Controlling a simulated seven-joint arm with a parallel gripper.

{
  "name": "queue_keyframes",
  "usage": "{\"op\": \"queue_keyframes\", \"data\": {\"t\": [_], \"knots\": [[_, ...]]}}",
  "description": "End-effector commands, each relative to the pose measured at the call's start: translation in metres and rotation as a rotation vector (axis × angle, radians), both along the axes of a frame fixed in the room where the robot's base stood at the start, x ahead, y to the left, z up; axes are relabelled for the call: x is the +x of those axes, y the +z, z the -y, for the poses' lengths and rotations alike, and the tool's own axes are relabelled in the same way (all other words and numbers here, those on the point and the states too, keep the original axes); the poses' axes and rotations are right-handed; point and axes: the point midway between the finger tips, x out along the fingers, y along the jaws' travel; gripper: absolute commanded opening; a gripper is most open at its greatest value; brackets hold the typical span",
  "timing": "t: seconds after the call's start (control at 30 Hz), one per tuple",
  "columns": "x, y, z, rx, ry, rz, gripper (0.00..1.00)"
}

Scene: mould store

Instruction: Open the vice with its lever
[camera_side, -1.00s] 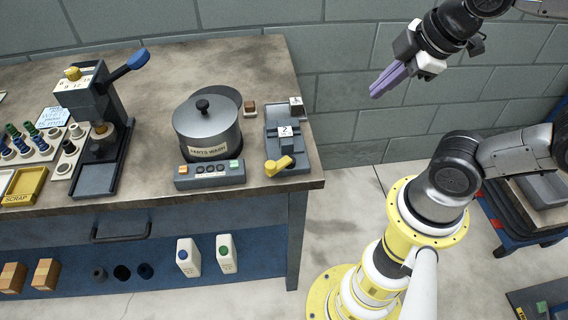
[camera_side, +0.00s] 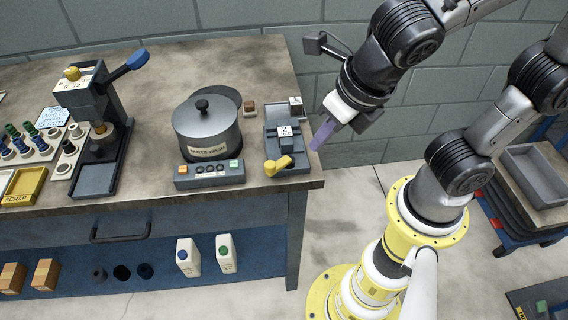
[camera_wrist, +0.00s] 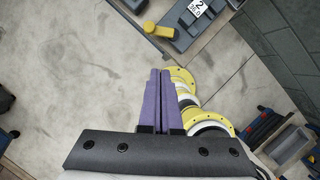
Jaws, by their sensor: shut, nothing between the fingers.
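The grey vice (camera_side: 289,150) stands at the right end of the bench, with a tag marked 2 on it. Its yellow lever (camera_side: 278,166) is at the vice's front end. In the wrist view the vice (camera_wrist: 188,38) is at the top, with the yellow lever (camera_wrist: 158,30) to its left. My gripper (camera_side: 318,143) has purple fingers and is just right of the vice, past the bench edge, pointing down and left. The fingers (camera_wrist: 160,75) are shut together with nothing between them, apart from the lever.
A lidded parts wash pot (camera_side: 207,130) with a control box stands left of the vice. A small brown block (camera_side: 250,107) lies behind. A press with a blue-knobbed lever (camera_side: 97,95) is farther left. Open floor lies right of the bench.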

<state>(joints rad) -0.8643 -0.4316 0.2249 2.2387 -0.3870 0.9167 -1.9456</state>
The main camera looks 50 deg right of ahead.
Motion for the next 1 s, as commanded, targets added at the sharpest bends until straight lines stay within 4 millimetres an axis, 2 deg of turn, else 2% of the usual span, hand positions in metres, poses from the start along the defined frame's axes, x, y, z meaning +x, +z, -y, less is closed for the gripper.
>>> {"op": "queue_keyframes", "data": {"t": [0.03, 0.2, 0.67, 0.87, 1.0], "knots": [[-0.004, -0.002, -0.007, -0.008, 0.033, -0.006, 0.00], [-0.013, -0.006, -0.018, -0.018, 0.087, -0.016, 0.00], [-0.013, -0.008, -0.019, -0.017, 0.092, -0.016, 0.00], [-0.005, -0.030, -0.017, -0.021, 0.089, -0.018, 0.00], [0.004, -0.056, -0.017, -0.022, 0.089, -0.020, 0.00]]}}
